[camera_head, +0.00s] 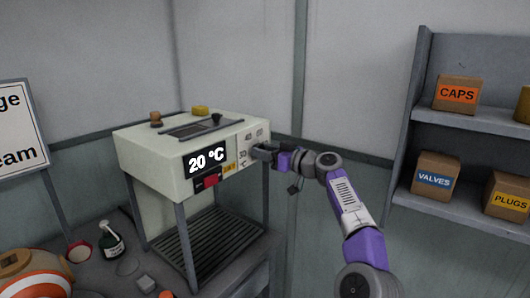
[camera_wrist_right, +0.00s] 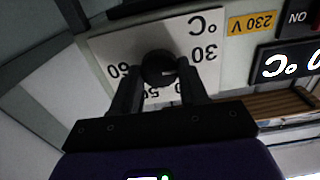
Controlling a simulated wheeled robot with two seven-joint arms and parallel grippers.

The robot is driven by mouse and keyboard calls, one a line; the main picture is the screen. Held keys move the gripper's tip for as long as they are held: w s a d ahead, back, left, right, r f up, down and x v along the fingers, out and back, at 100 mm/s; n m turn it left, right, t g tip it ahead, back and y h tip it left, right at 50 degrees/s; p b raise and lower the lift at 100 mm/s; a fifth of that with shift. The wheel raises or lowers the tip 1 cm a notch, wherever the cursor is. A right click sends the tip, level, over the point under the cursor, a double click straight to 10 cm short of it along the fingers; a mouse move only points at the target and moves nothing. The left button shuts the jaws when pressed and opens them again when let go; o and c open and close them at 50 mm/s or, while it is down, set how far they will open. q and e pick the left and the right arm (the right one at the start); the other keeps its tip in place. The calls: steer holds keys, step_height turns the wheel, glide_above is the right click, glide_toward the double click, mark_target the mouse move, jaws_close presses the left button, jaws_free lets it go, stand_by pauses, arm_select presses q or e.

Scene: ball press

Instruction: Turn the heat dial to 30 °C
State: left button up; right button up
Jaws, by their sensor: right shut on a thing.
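The pale ball press machine (camera_head: 154,165) stands on dark legs at left centre in the head view. Its black display (camera_head: 204,161) reads 20 °C. My right gripper (camera_head: 262,152) reaches its front panel from the right and covers the dial there. In the right wrist view, upside down, the round black heat dial (camera_wrist_right: 158,68) sits on a white scale plate (camera_wrist_right: 110,45) with 30, 60 and a partly hidden number. The fingers of my right gripper (camera_wrist_right: 160,84) are shut on the dial, one on each side. My left gripper is out of view.
A red switch (camera_head: 211,181) sits below the display. A shelf (camera_head: 465,128) with labelled boxes is at the right. A sign (camera_head: 18,125) stands at far left.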

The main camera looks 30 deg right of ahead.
stand_by(0.3)
steer(key=o, duration=1.1)
steer(key=shift+c, duration=0.2)
steer(key=shift+s, duration=0.1)
steer(key=v, duration=0.7)
steer(key=shift+s, duration=0.2)
